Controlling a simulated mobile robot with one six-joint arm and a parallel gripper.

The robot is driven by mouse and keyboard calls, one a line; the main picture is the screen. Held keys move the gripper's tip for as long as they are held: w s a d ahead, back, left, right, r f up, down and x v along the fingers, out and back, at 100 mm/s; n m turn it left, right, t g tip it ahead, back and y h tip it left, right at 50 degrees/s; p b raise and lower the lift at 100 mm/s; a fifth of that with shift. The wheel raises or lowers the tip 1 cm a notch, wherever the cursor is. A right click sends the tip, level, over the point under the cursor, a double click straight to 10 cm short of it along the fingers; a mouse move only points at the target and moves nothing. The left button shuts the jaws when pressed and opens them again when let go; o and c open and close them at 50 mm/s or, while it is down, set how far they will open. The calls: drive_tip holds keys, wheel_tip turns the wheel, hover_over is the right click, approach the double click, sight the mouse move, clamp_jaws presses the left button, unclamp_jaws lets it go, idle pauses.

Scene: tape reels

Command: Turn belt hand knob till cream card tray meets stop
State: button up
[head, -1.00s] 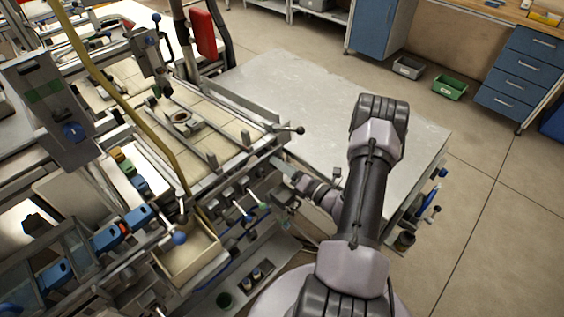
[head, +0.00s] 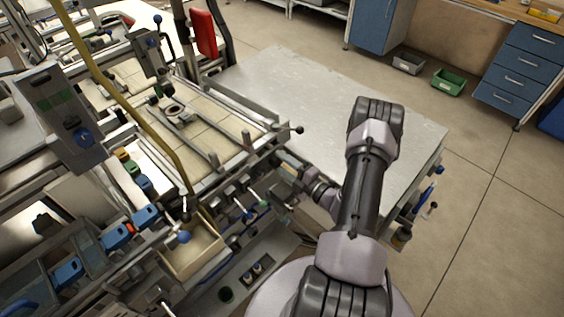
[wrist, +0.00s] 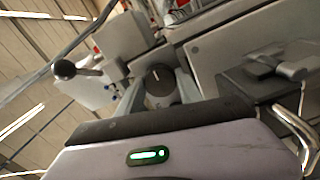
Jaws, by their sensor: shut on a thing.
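My gripper (wrist: 158,90) is shut on a dark round knob (wrist: 160,77) with a pale mark on its face. The knob sits between the two grey fingers in the wrist view. In the head view my gripper (head: 288,165) is at the near right edge of the belt machine, and the knob itself is hidden there. The belt bed (head: 205,140) has cream sections between metal rails, with a dark ring-shaped part on it. I cannot tell the cream card tray from the other cream parts, nor see whether it touches a stop.
A ball-ended lever (head: 297,130) sticks out by the rail corner, close to my gripper; the wrist view shows a ball-ended lever (wrist: 66,69) too. A bare grey table (head: 330,100) lies behind my arm. A cream-sided open box (head: 195,250) is at lower left.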

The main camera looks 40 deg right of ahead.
drive_tip(key=shift+m, duration=0.7)
drive_tip(key=shift+f, duration=0.1)
drive_tip(key=o, duration=1.4)
drive_tip(key=shift+s, duration=0.1)
drive_tip(key=s+d+p, duration=0.1)
drive_tip(key=s+p, duration=0.1)
drive_tip(key=s, duration=1.5)
drive_tip(key=shift+d, duration=0.15)
drive_tip(key=shift+s, duration=0.1)
